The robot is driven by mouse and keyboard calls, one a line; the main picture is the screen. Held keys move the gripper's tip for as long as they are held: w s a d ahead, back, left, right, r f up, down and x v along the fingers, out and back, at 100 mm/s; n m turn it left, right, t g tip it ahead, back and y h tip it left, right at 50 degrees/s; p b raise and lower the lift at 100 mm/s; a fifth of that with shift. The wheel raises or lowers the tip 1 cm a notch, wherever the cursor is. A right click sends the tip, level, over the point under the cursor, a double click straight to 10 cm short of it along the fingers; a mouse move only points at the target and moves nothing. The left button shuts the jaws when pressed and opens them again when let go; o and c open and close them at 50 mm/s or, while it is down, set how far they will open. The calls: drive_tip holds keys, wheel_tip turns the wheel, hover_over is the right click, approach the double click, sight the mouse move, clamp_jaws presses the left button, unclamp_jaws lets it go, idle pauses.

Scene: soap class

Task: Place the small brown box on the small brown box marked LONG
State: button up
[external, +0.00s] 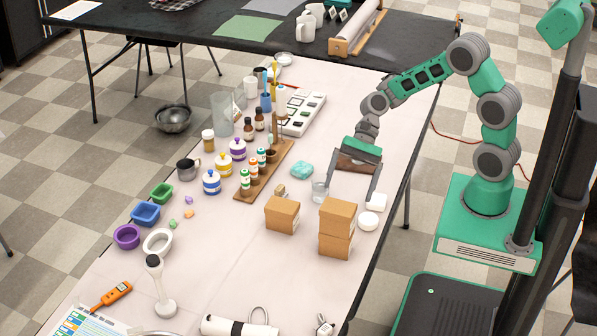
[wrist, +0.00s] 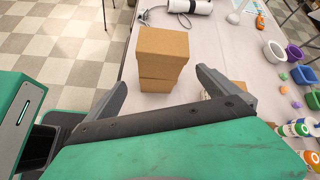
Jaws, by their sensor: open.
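Two small brown boxes stand in a stack on the table in the external view: the upper box (external: 338,213) sits on the lower box (external: 335,245). The wrist view also shows the upper box (wrist: 162,50) and the lower box (wrist: 157,85), edges roughly lined up. A third brown box (external: 282,215) stands apart to the left of the stack. I cannot read a LONG marking on any box. My gripper (external: 350,197) is open and empty, just behind the stack in the external view. In the wrist view its fingers spread either side of the stack, apparently clear of it.
A glass (external: 319,191) and white round pieces (external: 368,221) stand close to my gripper. A wooden rack (external: 264,171) with small bottles lies to the left. A white cylinder device (external: 238,326) lies at the front.

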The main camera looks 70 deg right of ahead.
drive_tip(key=s+d+r+n+t+h, duration=0.1)
drive_tip(key=s+d+r+n+h, duration=0.1)
drive_tip(key=s+d+n+h, duration=0.3)
drive_tip(key=s+d+r+n+t+h, duration=0.1)
drive_tip(key=s+d+r+n+h, duration=0.2)
drive_tip(key=d+n, duration=0.6)
drive_tip(key=s+h, duration=0.2)
drive_tip(key=shift+d+t+h, duration=0.3)
drive_tip(key=shift+t, duration=0.1)
